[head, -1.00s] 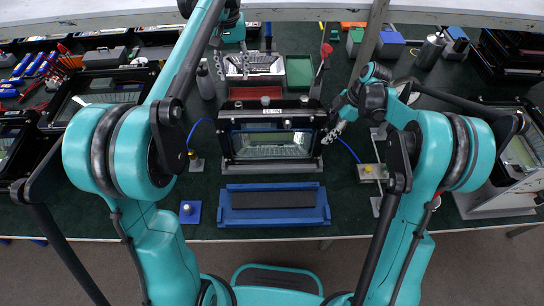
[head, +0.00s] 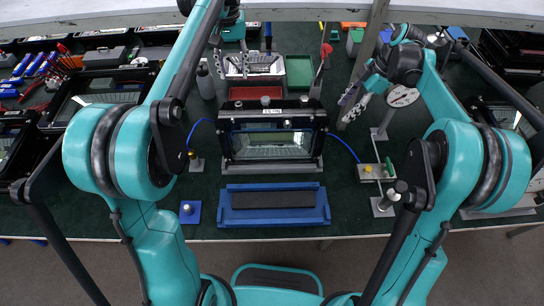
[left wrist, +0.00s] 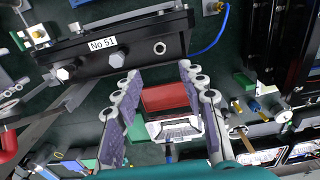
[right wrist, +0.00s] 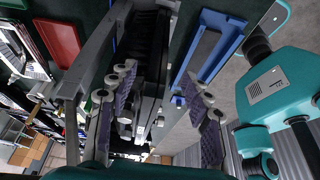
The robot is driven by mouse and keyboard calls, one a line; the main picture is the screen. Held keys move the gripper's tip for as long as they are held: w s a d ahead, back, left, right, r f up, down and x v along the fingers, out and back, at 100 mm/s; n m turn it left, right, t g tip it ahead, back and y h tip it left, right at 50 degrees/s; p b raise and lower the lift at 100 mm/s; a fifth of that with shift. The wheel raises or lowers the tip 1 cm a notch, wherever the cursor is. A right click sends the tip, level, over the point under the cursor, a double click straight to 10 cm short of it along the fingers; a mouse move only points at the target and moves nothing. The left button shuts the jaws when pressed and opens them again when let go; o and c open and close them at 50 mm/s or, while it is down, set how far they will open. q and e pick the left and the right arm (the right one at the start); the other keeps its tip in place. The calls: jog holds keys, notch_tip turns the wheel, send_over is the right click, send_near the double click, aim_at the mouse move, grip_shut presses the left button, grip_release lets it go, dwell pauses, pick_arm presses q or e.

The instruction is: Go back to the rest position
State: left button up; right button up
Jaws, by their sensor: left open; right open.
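A black floodlight housing (head: 272,146) with a glass front stands upright in its fixture at the middle of the bench. Its label reads No 51 in the left wrist view, where its dark top (left wrist: 120,45) shows. My left gripper (left wrist: 160,72) is open and empty behind the housing, with a red tray (left wrist: 165,97) in view between its fingers. My right gripper (head: 352,102) is open and empty, to the right of the housing and apart from it. The right wrist view also shows its open fingers (right wrist: 160,74).
A blue stand with a dark pad (head: 272,208) lies in front of the housing. A round gauge (head: 402,96) and a small valve plate (head: 376,172) are at right. A green tray (head: 299,72) and a reflector tray (head: 254,66) are behind.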

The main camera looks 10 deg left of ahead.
dwell(0.4)
jog(key=s+r+m+t+h+b, duration=0.2)
jog(key=s+m+t+h+b, duration=0.15)
jog(key=s+m, duration=0.75)
pick_arm(q)
jog(key=s+f+t, duration=0.3)
jog(key=s+f, duration=0.5)
jog(key=s, duration=0.4)
jog(key=s+f+m+t+b, duration=0.1)
jog(key=s+f+t, duration=0.3)
jog(key=s+f, duration=0.4)
jog(key=s, duration=0.4)
jog(key=shift+s+d+f+m, duration=0.15)
jog(key=shift+f+m, duration=0.15)
pick_arm(e)
jog(key=s+d+f+m+t, duration=0.1)
jog(key=s+f+m+t, duration=0.1)
jog(key=s, duration=0.5)
jog(key=s+d+f+m+t+h, duration=0.1)
jog(key=s+f+m+t, duration=0.1)
jog(key=s+f+m, duration=0.3)
jog(key=shift+s+d+m, duration=0.15)
jog(key=shift+s+m, duration=0.65)
jog(key=shift+s, duration=0.2)
jog(key=shift+f+t, duration=0.1)
jog(key=shift+t, duration=0.15)
jog(key=shift+c, duration=0.2)
